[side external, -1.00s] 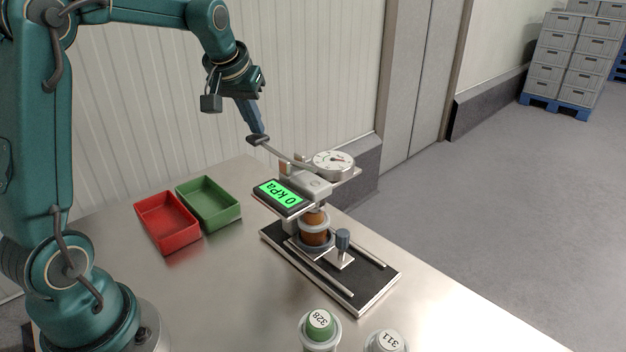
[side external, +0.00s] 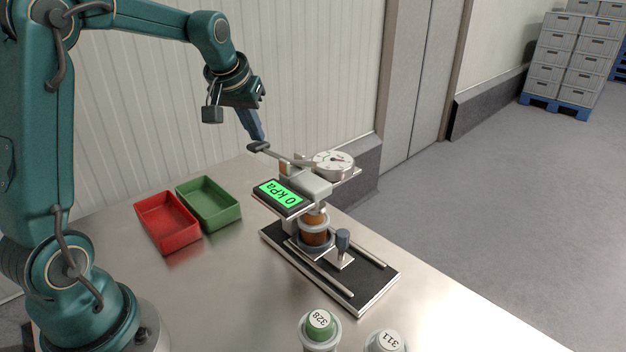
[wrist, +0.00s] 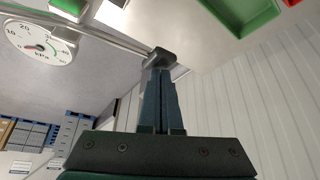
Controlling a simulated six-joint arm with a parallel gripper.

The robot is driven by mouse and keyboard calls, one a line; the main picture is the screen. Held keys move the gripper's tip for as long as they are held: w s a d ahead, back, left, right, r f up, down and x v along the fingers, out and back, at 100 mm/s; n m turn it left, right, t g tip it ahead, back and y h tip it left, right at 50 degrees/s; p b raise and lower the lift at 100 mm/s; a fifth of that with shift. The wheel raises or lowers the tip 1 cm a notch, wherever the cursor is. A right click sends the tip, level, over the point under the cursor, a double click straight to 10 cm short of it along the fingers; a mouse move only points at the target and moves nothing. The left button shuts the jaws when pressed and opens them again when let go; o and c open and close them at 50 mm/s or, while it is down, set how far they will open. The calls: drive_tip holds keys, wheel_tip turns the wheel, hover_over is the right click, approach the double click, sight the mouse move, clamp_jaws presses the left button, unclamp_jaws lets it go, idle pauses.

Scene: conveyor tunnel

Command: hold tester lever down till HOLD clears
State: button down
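The tester (side external: 330,275) stands on the steel table, with a round white dial (side external: 333,164) on top. Its lever, with a dark handle (side external: 257,147), sticks out to the left. The green display (side external: 280,192) reads 0 kPa, upside down in the side view; no HOLD text shows. A jar with brown contents (side external: 314,233) sits under the tester head. My gripper (side external: 261,139) is above the handle, its fingers shut together, tips at or touching it. In the wrist view, the fingertips (wrist: 160,72) meet the dark handle (wrist: 160,57); the dial (wrist: 38,42) needle points near 0.
A red tray (side external: 168,222) and a green tray (side external: 209,203) sit left of the tester. Two jars labelled 328 (side external: 320,325) and 311 (side external: 387,342) stand at the front. The wall is close behind my arm.

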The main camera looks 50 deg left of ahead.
sight(258, 145)
drive_tip(key=shift+s+f, duration=0.15)
drive_tip(key=shift+f, duration=0.7)
idle(1.1)
idle(2.0)
drive_tip(key=shift+d+r, duration=0.25)
drive_tip(key=shift+r, duration=1.65)
drive_tip(key=shift+d+r, duration=0.2)
drive_tip(key=shift+r, duration=4.25)
